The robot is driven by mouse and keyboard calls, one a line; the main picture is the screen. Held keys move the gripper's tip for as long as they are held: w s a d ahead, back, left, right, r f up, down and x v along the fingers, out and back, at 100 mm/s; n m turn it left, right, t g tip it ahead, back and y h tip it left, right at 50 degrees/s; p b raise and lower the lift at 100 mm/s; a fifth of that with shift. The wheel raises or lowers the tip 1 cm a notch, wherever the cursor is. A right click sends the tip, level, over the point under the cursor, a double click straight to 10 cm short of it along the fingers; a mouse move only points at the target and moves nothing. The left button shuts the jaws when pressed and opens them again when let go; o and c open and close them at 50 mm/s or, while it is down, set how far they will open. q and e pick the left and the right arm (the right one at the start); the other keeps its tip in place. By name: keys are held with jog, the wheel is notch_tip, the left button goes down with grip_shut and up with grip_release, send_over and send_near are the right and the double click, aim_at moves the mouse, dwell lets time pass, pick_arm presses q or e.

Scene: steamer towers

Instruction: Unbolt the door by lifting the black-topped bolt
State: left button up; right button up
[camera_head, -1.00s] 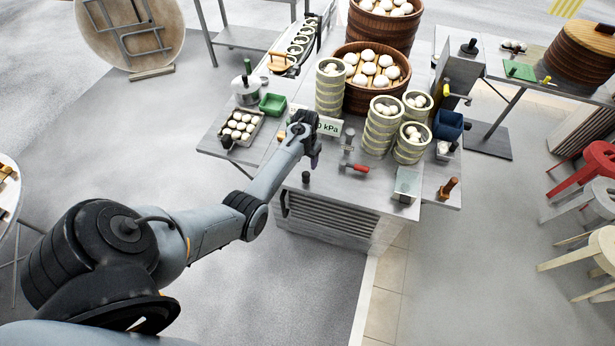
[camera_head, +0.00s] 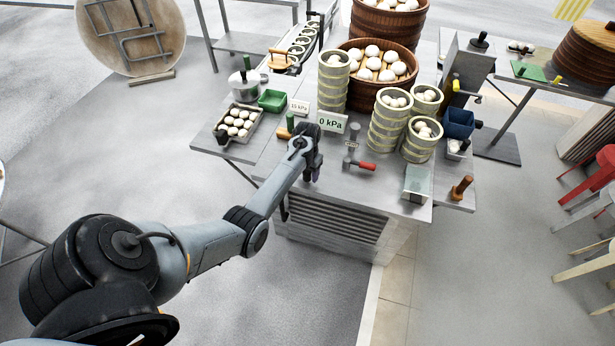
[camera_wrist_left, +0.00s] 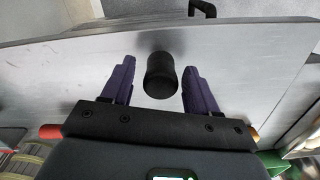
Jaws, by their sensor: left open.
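The black-topped bolt (camera_wrist_left: 161,76) shows in the left wrist view as a short, dark cylinder standing on the grey metal top. My left gripper (camera_wrist_left: 160,66) is open, with one purple finger on each side of the bolt and a visible gap on both sides. In the head view my left gripper (camera_head: 313,174) is over the front edge of the counter and hides the bolt. The slatted door (camera_head: 335,222) is below that edge. A dark handle (camera_wrist_left: 203,8) shows at the top of the wrist view. My right gripper is not in view.
A red-handled lever (camera_head: 362,165) and a 0 kPa sign (camera_head: 331,122) stand close to the gripper. Bamboo steamer towers (camera_head: 390,118) stand behind. A bun tray (camera_head: 237,122) and a green box (camera_head: 272,100) are at left. The floor in front is clear.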

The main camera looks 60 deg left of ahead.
pick_arm(q)
jog(key=shift+f, duration=0.1)
grip_shut()
notch_tip(320, 180, up, 6)
jog(key=p, duration=0.7)
jog(key=shift+w+p, duration=0.1)
jog(key=shift+p, duration=0.2)
grip_release()
dwell(0.3)
